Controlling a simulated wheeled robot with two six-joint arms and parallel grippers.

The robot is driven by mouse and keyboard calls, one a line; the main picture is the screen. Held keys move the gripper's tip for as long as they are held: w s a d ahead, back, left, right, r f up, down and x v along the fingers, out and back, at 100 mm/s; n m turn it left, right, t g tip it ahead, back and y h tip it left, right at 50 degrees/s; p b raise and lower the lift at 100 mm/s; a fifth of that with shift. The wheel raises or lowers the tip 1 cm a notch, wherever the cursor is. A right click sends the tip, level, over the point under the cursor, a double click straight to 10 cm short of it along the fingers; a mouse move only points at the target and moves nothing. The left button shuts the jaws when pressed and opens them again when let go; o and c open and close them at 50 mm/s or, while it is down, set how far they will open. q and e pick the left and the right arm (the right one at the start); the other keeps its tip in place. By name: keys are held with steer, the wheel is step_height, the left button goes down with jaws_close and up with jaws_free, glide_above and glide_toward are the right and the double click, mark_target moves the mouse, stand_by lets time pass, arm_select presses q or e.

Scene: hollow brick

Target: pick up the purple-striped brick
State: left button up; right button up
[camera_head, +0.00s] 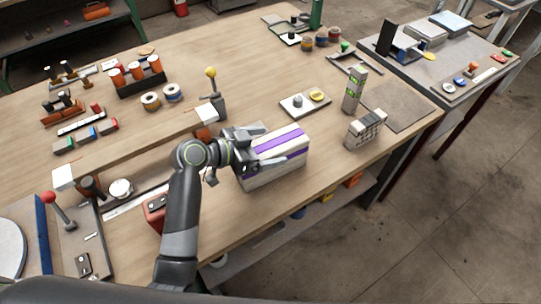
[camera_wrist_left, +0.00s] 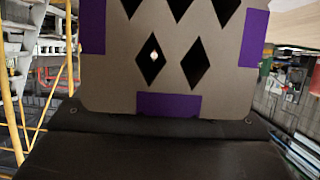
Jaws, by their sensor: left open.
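The purple-striped brick (camera_head: 283,152) is a pale block with purple stripes, lying on the wooden workbench near its front edge. My left gripper (camera_head: 262,146) is open at the brick's left end, its fingers reaching over that end; whether they touch it I cannot tell. In the left wrist view the brick's end face (camera_wrist_left: 170,75) fills the upper middle, with dark diamond-shaped holes and purple patches at its edges. A dark part of my gripper covers the bottom of that view. My right gripper is not in view.
The wooden workbench (camera_head: 260,85) carries a small tray (camera_head: 305,102), a green-marked upright block (camera_head: 354,90) and a grey slotted block (camera_head: 366,129) right of the brick. A lever with a yellow knob (camera_head: 211,73) stands behind my gripper. Bare wood lies in front of the brick.

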arm_select(q)
steer(key=shift+c, duration=0.4)
jaws_close()
steer(key=shift+r, duration=0.15)
